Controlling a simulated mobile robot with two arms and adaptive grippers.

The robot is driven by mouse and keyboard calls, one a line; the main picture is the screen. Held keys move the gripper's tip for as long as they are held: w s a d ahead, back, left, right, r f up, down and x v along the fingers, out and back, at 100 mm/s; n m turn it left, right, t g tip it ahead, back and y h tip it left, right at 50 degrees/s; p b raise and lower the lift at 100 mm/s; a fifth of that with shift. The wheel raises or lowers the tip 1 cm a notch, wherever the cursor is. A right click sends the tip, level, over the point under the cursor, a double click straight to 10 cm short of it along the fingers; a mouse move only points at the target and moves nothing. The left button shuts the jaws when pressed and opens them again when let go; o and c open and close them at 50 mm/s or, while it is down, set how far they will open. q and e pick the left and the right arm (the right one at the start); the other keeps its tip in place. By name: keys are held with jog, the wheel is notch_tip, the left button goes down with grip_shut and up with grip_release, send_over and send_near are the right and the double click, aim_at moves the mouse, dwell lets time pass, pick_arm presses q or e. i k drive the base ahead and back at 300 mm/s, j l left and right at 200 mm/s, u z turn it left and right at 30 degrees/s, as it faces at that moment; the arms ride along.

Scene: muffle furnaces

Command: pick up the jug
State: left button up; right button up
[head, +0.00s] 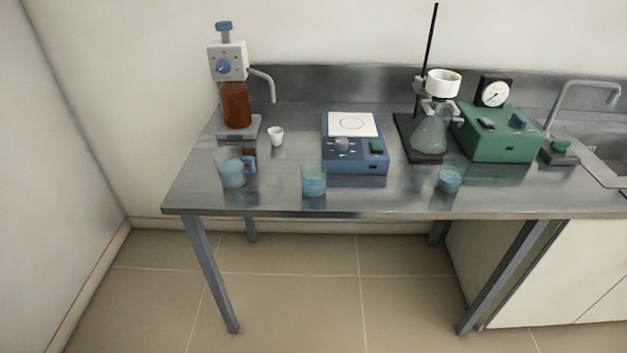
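The jug (232,172) is a clear vessel with a blue handle on its right side and bluish contents. It stands upright near the front left of the metal table (400,192). Nothing touches it from the front. Neither of my grippers is in the head view.
Behind the jug stands a dispenser with a brown bottle (236,105), with a small white cup (276,136) beside it. A beaker (314,182), a blue hotplate (354,160), another beaker (449,180), a flask (430,137) and a green pump (498,142) stand to the right.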

aim_at(236, 168)
jog(key=i+j+z, duration=0.15)
jog(key=i+j, duration=0.25)
jog(key=i+j+z, duration=0.2)
jog(key=j+z, duration=0.15)
jog(key=j, duration=0.6)
jog(key=i+j+z, duration=0.1)
jog(key=j+z, duration=0.25)
jog(key=j, duration=0.55)
jog(key=j+z, duration=0.35)
jog(key=j, duration=0.6)
jog(key=l, duration=0.2)
